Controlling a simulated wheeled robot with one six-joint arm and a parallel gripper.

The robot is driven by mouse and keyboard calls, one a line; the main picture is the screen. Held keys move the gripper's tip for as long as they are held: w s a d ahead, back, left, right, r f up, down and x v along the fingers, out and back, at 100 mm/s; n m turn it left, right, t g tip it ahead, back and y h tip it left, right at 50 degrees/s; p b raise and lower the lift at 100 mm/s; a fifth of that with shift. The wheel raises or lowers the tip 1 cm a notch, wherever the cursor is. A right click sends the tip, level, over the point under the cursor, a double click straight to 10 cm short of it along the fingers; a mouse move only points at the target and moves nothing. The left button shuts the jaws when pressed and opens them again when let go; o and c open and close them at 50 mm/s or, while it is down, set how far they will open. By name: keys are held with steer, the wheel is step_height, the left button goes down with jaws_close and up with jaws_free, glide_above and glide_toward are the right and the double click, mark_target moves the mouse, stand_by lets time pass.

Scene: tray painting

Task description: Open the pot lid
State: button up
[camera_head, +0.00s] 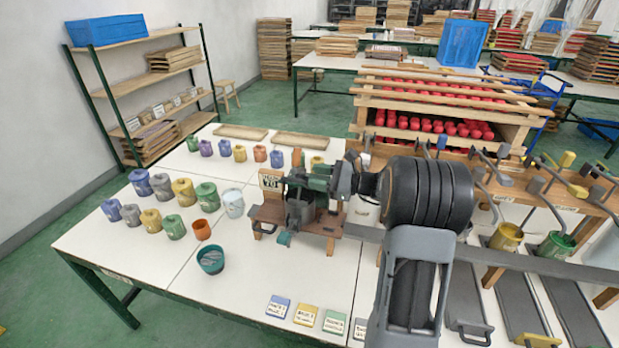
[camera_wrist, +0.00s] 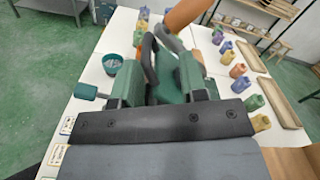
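A grey pot (camera_head: 300,213) sits on a small wooden stand (camera_head: 268,213) near the middle of the table, with a teal knob (camera_head: 284,238) low at its front. The teal knob also shows at left in the wrist view (camera_wrist: 86,91). My gripper (camera_head: 287,182), green and dark, is above the pot, reaching in from the right. In the wrist view my gripper (camera_wrist: 163,62) shows dark curved parts and green blocks. I cannot tell whether its fingers hold anything. The pot's top and lid are hidden behind my gripper.
A teal cup (camera_head: 211,260) and an orange cup (camera_head: 201,229) stand to the left. Several paint pots (camera_head: 185,192) stand farther left. Flat labelled tiles (camera_head: 305,315) lie at the front. Wooden trays (camera_head: 299,140) lie at the back. The table's front left is clear.

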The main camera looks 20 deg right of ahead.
steer(key=b+v, duration=0.2)
steer(key=v, duration=0.9)
